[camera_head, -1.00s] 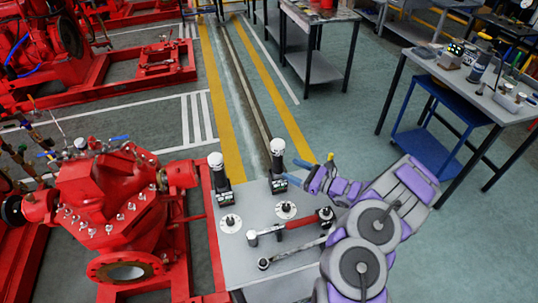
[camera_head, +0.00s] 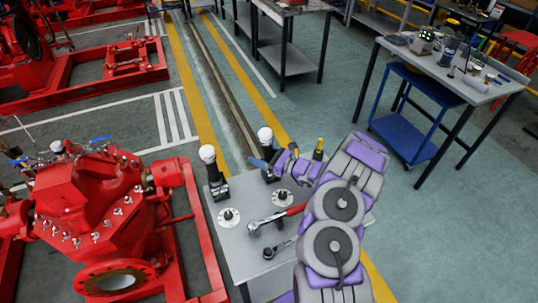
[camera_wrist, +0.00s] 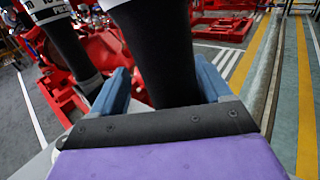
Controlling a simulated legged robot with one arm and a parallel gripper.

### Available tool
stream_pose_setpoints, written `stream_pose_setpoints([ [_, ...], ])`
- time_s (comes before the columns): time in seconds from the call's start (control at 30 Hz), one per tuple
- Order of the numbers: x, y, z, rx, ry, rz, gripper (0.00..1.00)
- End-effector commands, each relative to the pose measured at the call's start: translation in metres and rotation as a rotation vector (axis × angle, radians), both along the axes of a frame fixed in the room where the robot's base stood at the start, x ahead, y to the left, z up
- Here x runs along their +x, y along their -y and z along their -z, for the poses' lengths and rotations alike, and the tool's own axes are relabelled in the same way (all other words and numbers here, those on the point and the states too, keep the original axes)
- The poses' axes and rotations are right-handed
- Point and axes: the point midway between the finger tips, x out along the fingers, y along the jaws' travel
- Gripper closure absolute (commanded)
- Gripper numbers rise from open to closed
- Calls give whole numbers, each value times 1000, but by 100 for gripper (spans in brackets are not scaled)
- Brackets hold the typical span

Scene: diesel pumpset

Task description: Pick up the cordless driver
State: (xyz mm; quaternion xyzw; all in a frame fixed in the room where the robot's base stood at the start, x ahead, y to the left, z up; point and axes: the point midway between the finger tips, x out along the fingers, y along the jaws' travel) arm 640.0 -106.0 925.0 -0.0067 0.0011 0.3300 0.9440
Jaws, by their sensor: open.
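Two black cordless drivers with white tops stand upright on their bases on a small grey table (camera_head: 234,241). The left driver (camera_head: 207,168) stands apart from my gripper. The right driver (camera_head: 266,146) is at my gripper (camera_head: 271,160), which partly hides it in the head view. In the wrist view my gripper's two blue fingers (camera_wrist: 163,84) are open, one on each side of a thick black shaft (camera_wrist: 158,45). The other driver (camera_wrist: 62,40) shows at the upper left there. The wrist mount hides the base of the nearer driver.
A red-handled tool (camera_head: 284,216), a ratchet-like tool and two round white discs lie on the small table. Red pump machinery (camera_head: 95,200) stands close on the left. A workbench (camera_head: 457,75) and blue cart (camera_head: 408,122) are at the right, with open floor between.

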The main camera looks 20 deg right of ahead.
Motion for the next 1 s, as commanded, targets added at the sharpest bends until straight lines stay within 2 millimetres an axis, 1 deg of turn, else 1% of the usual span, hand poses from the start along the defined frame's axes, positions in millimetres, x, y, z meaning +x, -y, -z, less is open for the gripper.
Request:
stream_pose_setpoints([
  [0.13,0,9,2,9,-1,-4,29],
  [0.3,-2,15,2,11,1,0,46],
  [0.6,-2,6,2,3,-1,1,74],
  [0.87,-2,8,1,8,1,-3,99],
  [1.0,-2,9,1,9,2,-2,100],
])
